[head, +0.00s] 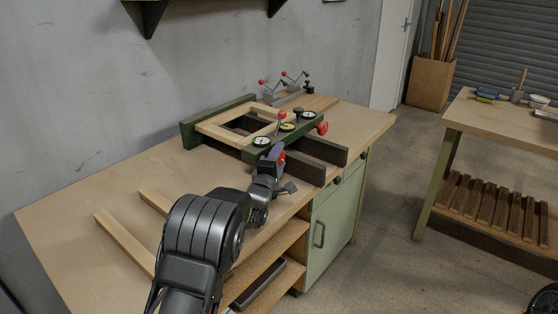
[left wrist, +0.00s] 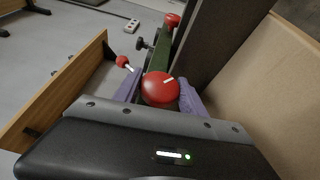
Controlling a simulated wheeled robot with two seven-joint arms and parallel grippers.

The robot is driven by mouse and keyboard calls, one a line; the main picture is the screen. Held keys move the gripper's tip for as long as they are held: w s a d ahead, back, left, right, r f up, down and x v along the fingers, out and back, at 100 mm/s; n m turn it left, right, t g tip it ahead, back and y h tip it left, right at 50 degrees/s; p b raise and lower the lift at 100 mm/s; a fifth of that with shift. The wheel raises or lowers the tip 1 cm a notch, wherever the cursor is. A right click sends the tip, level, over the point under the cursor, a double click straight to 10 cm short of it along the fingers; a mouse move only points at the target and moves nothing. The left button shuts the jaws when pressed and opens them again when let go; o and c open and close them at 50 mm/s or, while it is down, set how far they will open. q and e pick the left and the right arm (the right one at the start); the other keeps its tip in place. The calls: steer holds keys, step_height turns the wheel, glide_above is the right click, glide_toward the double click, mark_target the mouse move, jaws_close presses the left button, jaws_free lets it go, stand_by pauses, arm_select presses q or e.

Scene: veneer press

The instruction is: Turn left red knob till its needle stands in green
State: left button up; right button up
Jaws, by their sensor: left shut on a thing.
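The left red knob (left wrist: 160,88) is round with a white pointer line and sits on the front of the green press (head: 254,153). My left gripper (head: 277,160) is at the press front, its purple fingers on either side of the knob and shut on it. The knob is mostly hidden by the gripper in the head view. The left dial (head: 261,141) is white-faced on top of the press, just behind the gripper. Its needle is too small to read. My right gripper is not in view.
A red-ball lever (head: 281,115) stands among the dials. Dark blocks (head: 318,152) jut out right of my gripper. Wooden strips (head: 125,244) lie on the bench at left.

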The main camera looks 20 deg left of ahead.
arm_select(q)
steer(key=g+b, duration=0.1)
steer(key=b, duration=0.2)
steer(key=shift+a+f, duration=0.1)
steer(key=shift+f, duration=0.1)
steer(key=shift+r+m+g, duration=0.2)
steer(key=shift+m+g, duration=0.1)
steer(key=shift+g, duration=0.1)
steer(key=g+p, duration=0.1)
steer(key=p, duration=0.2)
steer(key=m+g+p, duration=0.1)
steer(key=p, duration=0.2)
steer(key=g+p, duration=0.2)
steer(key=p, duration=0.1)
steer(key=shift+d+r+p, duration=0.2)
steer(key=shift+r+p, duration=0.1)
steer(key=shift+p, duration=0.05)
steer(key=shift+f+m+p, duration=0.2)
steer(key=shift+m+p, duration=0.1)
steer(key=shift+p, duration=0.25)
steer(key=shift+f+g, duration=0.2)
steer(key=shift+g, duration=0.1)
steer(key=shift+a, duration=0.1)
